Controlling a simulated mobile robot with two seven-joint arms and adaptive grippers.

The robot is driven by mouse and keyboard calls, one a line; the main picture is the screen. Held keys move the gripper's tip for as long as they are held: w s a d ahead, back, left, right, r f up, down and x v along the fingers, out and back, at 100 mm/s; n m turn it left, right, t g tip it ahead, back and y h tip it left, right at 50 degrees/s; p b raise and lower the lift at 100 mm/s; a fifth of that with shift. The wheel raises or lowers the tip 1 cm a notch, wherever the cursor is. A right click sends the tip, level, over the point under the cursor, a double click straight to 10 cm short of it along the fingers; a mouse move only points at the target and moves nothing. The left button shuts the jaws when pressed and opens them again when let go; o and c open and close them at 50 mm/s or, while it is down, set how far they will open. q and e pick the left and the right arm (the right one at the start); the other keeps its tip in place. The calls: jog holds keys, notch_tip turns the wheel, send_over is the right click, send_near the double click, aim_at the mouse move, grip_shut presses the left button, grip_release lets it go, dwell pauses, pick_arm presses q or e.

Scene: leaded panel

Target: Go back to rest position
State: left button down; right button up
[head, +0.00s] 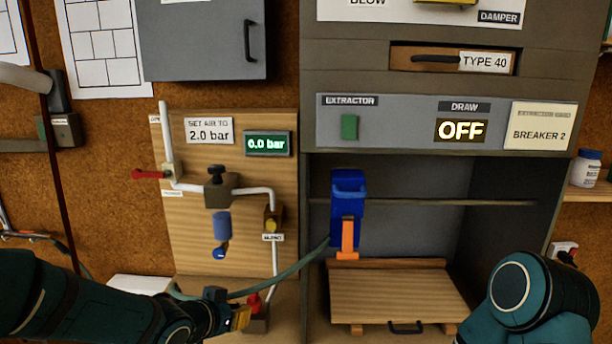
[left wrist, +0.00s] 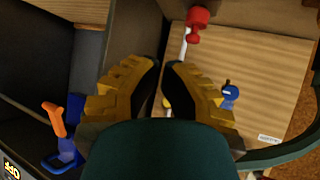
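My left gripper (head: 238,314) is at the lower left of the head view, beside the red fitting (head: 254,303) at the foot of the air pipe. In the left wrist view its two yellow fingers (left wrist: 163,66) stand a little apart, with a narrow gap and nothing held between them. The red fitting (left wrist: 198,16) shows beyond the fingertips, apart from them. My right arm (head: 535,300) shows at the lower right of the head view; its gripper is out of view.
The air board (head: 185,240) has a red lever (head: 148,174) and a display (head: 268,143) reading 0.0 bar. A blue and orange tool (head: 347,200) hangs in the bay above a wooden board (head: 395,292). A hose (head: 290,268) passes near my left gripper. The extractor panel reads OFF (head: 461,130).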

pick_arm(q)
notch_tip(320, 180, down, 10)
jog(key=s+d+n+g, duration=0.2)
jog(key=s+d+f+n+g, duration=0.1)
jog(key=s+f+n+g, duration=0.1)
jog(key=s+f, duration=0.6)
jog(key=s+d+f+n+g+y+b, duration=0.1)
jog(key=s+f+n+g, duration=0.1)
jog(key=s+f, duration=0.7)
notch_tip(320, 180, down, 2)
jog(key=shift+d+f+g, duration=0.1)
jog(key=shift+d+g, duration=0.25)
jog(key=shift+g, duration=0.55)
pick_arm(e)
jog(key=shift+w+d+f, duration=0.1)
jog(key=shift+w+f, duration=0.05)
jog(key=shift+f, duration=0.75)
